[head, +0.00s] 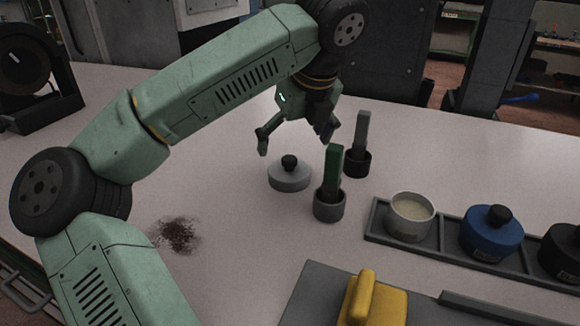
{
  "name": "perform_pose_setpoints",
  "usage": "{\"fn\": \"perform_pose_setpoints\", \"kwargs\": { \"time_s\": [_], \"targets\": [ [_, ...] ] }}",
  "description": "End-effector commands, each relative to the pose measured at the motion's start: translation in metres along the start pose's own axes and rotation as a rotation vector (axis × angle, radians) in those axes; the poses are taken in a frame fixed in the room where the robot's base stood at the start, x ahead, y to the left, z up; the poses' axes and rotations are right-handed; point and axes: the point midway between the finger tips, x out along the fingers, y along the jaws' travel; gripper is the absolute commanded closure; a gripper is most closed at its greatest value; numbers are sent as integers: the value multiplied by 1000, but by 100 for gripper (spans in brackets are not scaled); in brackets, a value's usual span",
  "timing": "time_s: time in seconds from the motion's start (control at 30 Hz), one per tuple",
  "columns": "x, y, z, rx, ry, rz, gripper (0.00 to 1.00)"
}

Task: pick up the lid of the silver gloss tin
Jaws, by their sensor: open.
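A grey round lid (284,181) with a black knob lies on the pale table, left of two holders with upright handles. An open grey tin (410,226) with cream-coloured contents stands in the dark tray at the right; it has no lid on it. My gripper (295,141) is open and empty, fingers pointing down, above or just behind the lid. Its fingers appear apart from the lid; the exact height cannot be told.
A green-handled tool (333,168) and a grey-handled tool (362,130) stand in dark cups close right of the lid. A blue tin (490,238) and a black tin share the tray (372,220). A yellow block (378,300) is at front.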

Motion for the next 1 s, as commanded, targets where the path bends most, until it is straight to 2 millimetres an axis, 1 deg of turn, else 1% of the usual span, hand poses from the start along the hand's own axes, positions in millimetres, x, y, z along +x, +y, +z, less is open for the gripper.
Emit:
{"fn": "perform_pose_setpoints", "kwargs": {
  "time_s": [0.17, 0.3, 0.4, 0.5, 0.73, 1.0],
  "targets": [
    [12, 1, -3, 1, 3, -1, 8],
    [31, 4, -9, 2, 5, -3, 8],
    [45, 4, -9, -1, 3, -2, 8],
    [53, 4, -9, 0, 2, -2, 8],
    [55, 4, -9, -1, 0, -2, 8],
    [55, 4, -9, -1, 0, -2, 26]
  ]
}}
